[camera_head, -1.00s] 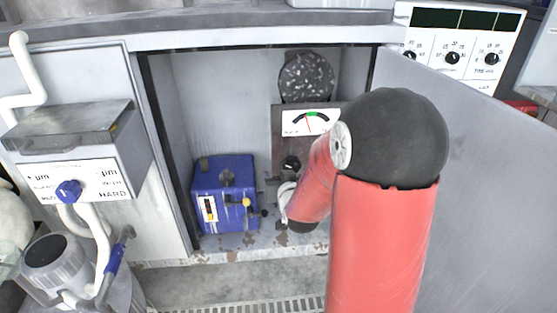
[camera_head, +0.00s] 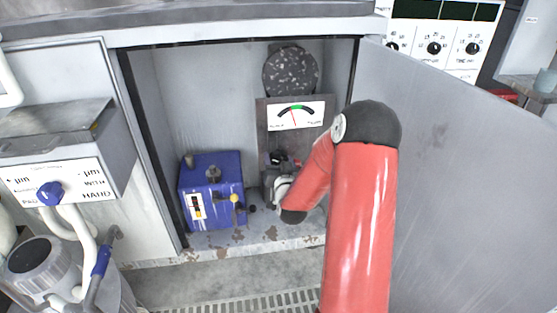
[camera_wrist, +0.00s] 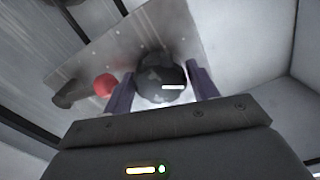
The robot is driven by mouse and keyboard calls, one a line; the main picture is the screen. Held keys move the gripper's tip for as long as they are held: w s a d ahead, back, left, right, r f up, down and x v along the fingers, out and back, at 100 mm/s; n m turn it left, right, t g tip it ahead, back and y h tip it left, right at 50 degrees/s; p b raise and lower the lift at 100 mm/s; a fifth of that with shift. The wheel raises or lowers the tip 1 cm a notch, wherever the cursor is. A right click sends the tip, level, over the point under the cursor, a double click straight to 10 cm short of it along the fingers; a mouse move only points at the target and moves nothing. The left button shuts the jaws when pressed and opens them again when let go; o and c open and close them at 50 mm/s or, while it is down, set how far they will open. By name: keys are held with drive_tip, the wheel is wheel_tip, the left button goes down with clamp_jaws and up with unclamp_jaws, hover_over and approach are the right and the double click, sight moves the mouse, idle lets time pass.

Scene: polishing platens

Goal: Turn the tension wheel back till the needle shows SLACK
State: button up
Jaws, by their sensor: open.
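The tension gauge (camera_head: 296,115) is a white dial with a green band near the top, on a grey plate inside the open cabinet. Its thin red needle stands near upright, just left of the green band; the end labels are too small to read. A dark round knob, seemingly the tension wheel (camera_head: 277,158), sits below the gauge. In the wrist view the dark wheel (camera_wrist: 163,72), with a white mark, sits between the two purple fingers of my gripper (camera_wrist: 160,88). The fingers are open on either side of it; contact cannot be told. In the head view my forearm partly hides the gripper.
A red knob (camera_wrist: 104,84) is close beside the left finger. A blue box (camera_head: 212,192) stands left in the cabinet, and a dark speckled disc (camera_head: 290,70) is above the gauge. The open cabinet door (camera_head: 455,170) bounds the right side.

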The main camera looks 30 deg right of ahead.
drive_tip(key=shift+w, duration=0.2)
drive_tip(key=shift+c, duration=0.5)
drive_tip(key=c, duration=0.6)
drive_tip(key=shift+f+b, duration=0.1)
drive_tip(key=shift+b, duration=0.35)
